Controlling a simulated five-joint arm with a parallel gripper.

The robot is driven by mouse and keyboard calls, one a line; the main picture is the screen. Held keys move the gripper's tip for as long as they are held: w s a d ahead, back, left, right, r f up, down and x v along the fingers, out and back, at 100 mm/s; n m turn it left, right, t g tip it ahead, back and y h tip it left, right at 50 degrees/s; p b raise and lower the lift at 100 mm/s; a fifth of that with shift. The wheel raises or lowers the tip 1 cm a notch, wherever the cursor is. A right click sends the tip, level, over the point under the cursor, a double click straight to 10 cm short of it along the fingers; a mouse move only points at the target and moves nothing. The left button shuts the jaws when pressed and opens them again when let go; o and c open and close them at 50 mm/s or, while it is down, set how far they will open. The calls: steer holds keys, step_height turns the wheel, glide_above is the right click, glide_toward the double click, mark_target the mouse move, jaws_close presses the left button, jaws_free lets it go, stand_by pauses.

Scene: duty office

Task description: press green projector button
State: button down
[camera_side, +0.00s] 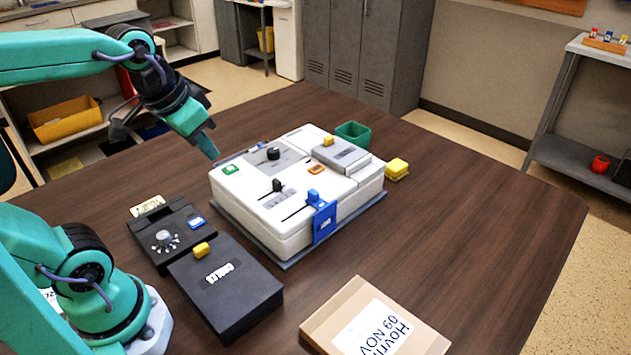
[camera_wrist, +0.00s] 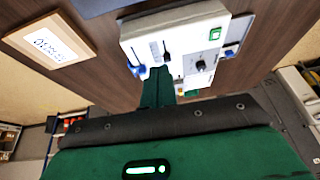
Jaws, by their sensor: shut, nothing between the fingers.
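The white projector box (camera_side: 310,195) stands on a grey mat on the brown table. Its green button (camera_side: 230,169) is on the near left corner of the top face. In the wrist view the green button (camera_wrist: 214,34) is at the upper right of the white box (camera_wrist: 183,30). My gripper (camera_side: 209,150) is shut and empty, its tip pointing down, above and slightly left of the green button in the side view, apart from it. In the wrist view my gripper (camera_wrist: 157,82) shows below the box and covers part of its edge.
The box top also has a black knob (camera_side: 273,153), black and blue sliders, an orange button (camera_side: 316,169) and a grey raised panel. Black boxes (camera_side: 225,285) and a labelled cardboard box (camera_side: 375,320) lie in front. A green bin (camera_side: 352,134) and a yellow block (camera_side: 397,168) are behind.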

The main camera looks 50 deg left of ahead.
steer(key=w+a+r+g, duration=0.1)
steer(key=w+a+g, duration=0.1)
steer(key=w+a, duration=0.4)
steer(key=g, duration=0.3)
glide_above(231, 168)
steer(key=shift+f, duration=0.95)
steer(key=shift+f, duration=0.1)
step_height(231, 168, down, 14)
steer(key=shift+r, duration=0.1)
stand_by(0.5)
